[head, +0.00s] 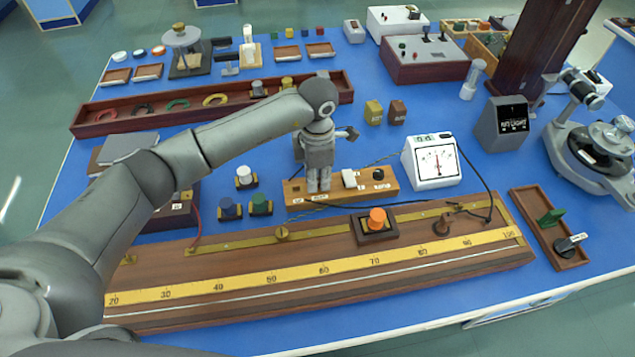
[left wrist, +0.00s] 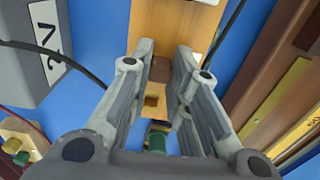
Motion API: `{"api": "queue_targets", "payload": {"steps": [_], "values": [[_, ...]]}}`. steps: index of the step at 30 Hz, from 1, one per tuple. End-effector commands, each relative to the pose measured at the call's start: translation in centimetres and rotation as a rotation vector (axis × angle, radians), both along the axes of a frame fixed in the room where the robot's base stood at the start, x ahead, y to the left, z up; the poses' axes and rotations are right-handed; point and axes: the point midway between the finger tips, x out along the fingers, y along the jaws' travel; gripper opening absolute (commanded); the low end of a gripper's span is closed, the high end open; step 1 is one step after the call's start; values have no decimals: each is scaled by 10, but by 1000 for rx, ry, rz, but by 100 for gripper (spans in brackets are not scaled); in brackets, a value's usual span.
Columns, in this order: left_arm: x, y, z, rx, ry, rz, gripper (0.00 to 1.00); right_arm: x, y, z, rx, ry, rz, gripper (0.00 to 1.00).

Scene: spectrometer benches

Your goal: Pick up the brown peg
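My left gripper (head: 319,188) points down over the wooden base (head: 295,192) with a white block and a black knob. In the left wrist view the gripper (left wrist: 164,52) has its fingers apart on both sides of the base. A darker brown shape (left wrist: 161,70) shows between the fingertips. It may be the brown peg, but I cannot tell clearly, nor whether the fingers touch it. In the head view the gripper hides this part of the base. My right gripper is not in view.
A long wooden metre bridge (head: 300,290) with an orange knob (head: 377,218) lies in front. A white meter (head: 434,164) stands to the right. White, blue and green (head: 260,204) pegs stand to the left. A long red tray (head: 110,122) is behind. Wires cross near the base.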

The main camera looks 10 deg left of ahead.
Motion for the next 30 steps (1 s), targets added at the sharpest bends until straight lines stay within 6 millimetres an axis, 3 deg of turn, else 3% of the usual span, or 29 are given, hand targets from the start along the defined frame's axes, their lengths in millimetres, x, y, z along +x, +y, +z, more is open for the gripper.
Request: {"api": "queue_targets", "payload": {"steps": [3,17,22,30], "values": [[0,0,0,0,0,0,1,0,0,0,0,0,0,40],[1,0,11,-1,-4,0,1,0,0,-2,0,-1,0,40],[-1,1,34,1,-4,-1,1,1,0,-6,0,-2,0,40],[-41,6,80,-1,-7,-4,1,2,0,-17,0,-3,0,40]]}}
